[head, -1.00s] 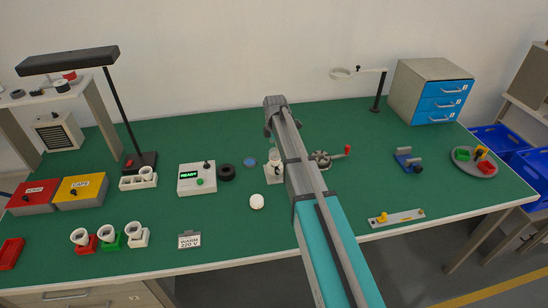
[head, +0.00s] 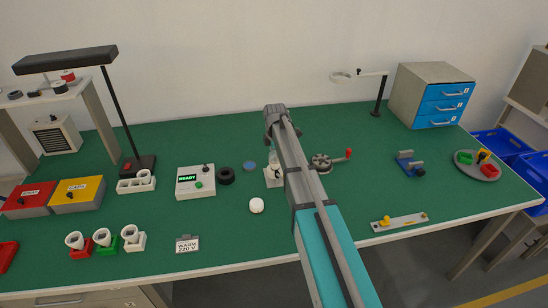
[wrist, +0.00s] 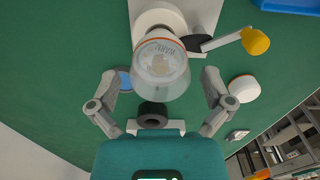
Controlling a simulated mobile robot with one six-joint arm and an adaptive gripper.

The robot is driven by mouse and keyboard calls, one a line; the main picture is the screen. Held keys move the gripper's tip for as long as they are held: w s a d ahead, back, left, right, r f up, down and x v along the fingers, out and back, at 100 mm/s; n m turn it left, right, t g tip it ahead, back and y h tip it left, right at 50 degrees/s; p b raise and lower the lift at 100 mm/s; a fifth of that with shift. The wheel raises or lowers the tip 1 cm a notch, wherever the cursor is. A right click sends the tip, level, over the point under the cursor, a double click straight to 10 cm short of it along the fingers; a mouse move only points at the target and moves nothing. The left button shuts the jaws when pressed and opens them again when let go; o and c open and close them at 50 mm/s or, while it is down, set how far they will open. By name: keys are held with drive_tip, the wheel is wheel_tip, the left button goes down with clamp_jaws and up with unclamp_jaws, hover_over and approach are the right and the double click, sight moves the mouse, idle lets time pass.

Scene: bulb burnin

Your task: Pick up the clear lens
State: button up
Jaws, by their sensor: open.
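The clear lens (wrist: 163,68) is a see-through cup over a bulb with an orange ring and lettering. In the wrist view it is at the upper middle, on a white fixture (wrist: 203,14). My gripper (wrist: 160,76) is open, its two fingers spread to the left and right of the lens, with a gap on both sides. In the head view the fixture (head: 271,178) stands mid-table, partly behind my arm. The lens cannot be made out clearly there, and my fingertips are hidden.
A white dome (head: 256,205), a blue disc (head: 248,166) and a black ring (head: 226,176) lie near the fixture. A lever with a yellow knob (wrist: 255,41) sticks out beside the lens. The READY box (head: 195,182) stands left. The green table's front middle is mostly clear.

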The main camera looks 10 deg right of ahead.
drive_tip(key=c, duration=0.6)
drive_tip(key=shift+c, duration=0.2)
drive_tip(key=shift+r, duration=0.15)
drive_tip(key=shift+r+p, duration=1)
drive_tip(key=shift+p, duration=0.1)
drive_tip(key=s+r+p, duration=0.3)
drive_tip(key=s, duration=0.1)
drive_tip(key=s+r+p, duration=0.4)
drive_tip(key=s, duration=0.1)
drive_tip(key=s+r+p, duration=0.3)
drive_tip(key=s, duration=0.2)
drive_tip(key=shift+r+p, duration=0.35)
drive_tip(key=shift+p, duration=0.05)
drive_tip(key=shift+r, duration=0.2)
drive_tip(key=shift+r+p, duration=2.1)
drive_tip(key=shift+p, duration=0.15)
